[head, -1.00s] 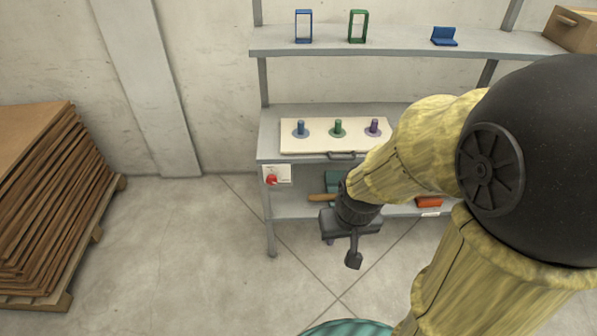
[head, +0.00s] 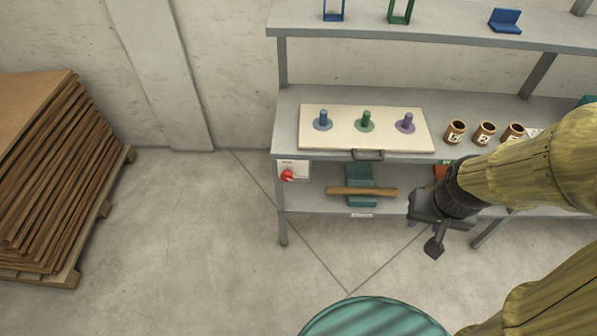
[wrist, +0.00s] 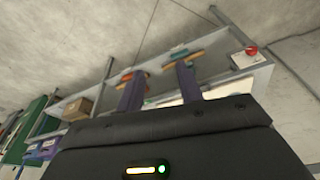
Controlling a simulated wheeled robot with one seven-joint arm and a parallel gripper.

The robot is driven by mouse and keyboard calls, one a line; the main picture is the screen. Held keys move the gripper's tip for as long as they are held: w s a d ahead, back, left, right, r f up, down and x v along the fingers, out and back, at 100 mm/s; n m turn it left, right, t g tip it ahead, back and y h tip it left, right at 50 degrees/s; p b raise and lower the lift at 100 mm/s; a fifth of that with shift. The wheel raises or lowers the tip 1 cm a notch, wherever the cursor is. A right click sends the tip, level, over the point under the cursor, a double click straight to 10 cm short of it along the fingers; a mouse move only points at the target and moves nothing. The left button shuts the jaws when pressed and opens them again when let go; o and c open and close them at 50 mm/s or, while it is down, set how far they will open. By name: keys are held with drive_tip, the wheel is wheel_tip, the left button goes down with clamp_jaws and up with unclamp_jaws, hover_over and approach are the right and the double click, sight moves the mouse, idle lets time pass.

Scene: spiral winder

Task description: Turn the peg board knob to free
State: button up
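The peg board (head: 312,139) is a cream board on the middle shelf, with a blue, a green and a purple peg and a dark handle at its front edge. A red knob (head: 288,175) sits on a white plate at the left front of the bench, below the board. The red knob also shows at the upper right of the wrist view (wrist: 251,50). My gripper (head: 434,248) is low in front of the bench, well to the right of the knob and apart from it. In the wrist view its two fingers (wrist: 156,67) are spread with nothing between them.
Several numbered brown cups (head: 455,132) stand right of the board. A wooden roller (head: 362,191) rests on a teal stand on the lower shelf. Stacked brown sheets (head: 50,170) on a pallet are at the left. A teal round surface (head: 375,318) is at the bottom. Floor left of the bench is clear.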

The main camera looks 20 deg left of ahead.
drive_tip(key=shift+a, duration=0.1)
